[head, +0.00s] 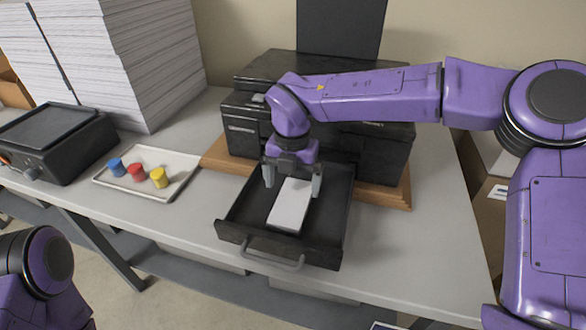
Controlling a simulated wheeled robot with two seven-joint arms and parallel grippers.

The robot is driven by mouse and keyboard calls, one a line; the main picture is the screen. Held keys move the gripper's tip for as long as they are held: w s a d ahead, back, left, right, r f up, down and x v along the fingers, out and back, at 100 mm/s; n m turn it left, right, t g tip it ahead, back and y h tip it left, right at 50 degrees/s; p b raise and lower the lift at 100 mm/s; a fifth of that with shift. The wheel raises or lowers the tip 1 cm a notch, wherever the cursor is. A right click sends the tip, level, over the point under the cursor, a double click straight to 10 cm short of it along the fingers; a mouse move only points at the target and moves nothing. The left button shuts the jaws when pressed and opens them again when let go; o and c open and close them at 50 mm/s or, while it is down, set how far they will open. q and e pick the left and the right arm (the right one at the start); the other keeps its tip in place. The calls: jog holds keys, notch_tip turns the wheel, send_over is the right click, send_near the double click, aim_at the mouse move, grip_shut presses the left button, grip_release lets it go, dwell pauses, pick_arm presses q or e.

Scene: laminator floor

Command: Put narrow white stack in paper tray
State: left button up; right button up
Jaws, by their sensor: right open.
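The narrow white stack (290,205) lies flat inside the black paper tray (245,232), which is pulled out from the black machine (380,150). The stack lies lengthwise toward the tray's front, with bare tray floor to either side. My right gripper (293,188) is open above the back part of the stack, with one finger on each side of it. I cannot tell whether the fingers touch it. The stack's far end is hidden under the gripper. My left gripper is out of view; only part of the left arm shows at lower left.
A light tray (184,178) with blue, red and yellow pieces sits left of the machine. A dark device (50,140) and tall paper stacks (135,60) stand farther left. The table's right part (425,240) is clear. My right arm passes in front of the machine.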

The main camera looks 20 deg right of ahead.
aim_at(292, 201)
notch_tip(292, 201, up, 6)
jog(key=shift+r, duration=0.25)
dwell(1.1)
